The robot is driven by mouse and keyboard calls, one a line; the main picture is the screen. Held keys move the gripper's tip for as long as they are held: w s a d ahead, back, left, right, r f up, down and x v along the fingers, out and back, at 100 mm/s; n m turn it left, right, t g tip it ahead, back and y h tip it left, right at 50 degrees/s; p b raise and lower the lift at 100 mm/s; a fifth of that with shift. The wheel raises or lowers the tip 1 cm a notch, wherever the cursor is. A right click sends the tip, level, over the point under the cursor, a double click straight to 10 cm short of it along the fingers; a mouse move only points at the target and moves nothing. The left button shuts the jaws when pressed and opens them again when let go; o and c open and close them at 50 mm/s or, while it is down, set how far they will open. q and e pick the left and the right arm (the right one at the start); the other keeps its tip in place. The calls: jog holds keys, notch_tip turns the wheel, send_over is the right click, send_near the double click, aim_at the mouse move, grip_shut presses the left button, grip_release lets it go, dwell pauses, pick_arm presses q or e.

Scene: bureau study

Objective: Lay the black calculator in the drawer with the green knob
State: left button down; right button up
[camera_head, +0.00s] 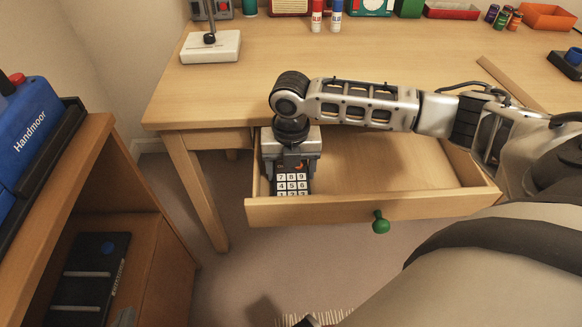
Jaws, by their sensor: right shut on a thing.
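The drawer (345,210) with the green knob (380,222) is pulled out from under the desk. The black calculator (305,186), with white number keys, is at the left end of the drawer, behind its front board. My right gripper (291,168) points down over the calculator and is shut on it. The gripper hides the calculator's upper part. The drawer front hides its lower edge, so I cannot tell whether it touches the drawer floor. I do not make out my left gripper in the head view.
The drawer's middle and right look empty, partly hidden by my right arm. On the desk (240,95) stand a white lamp base (211,47), glue sticks (317,18) and an orange tray (548,17). A wooden shelf unit (95,150) with a blue case (28,125) stands at left.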

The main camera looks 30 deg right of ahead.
aim_at(291, 170)
jog(key=o, duration=1.1)
notch_tip(291, 170, up, 12)
jog(key=p, duration=0.2)
jog(key=shift+r+p, duration=0.1)
jog(key=shift+p, duration=0.25)
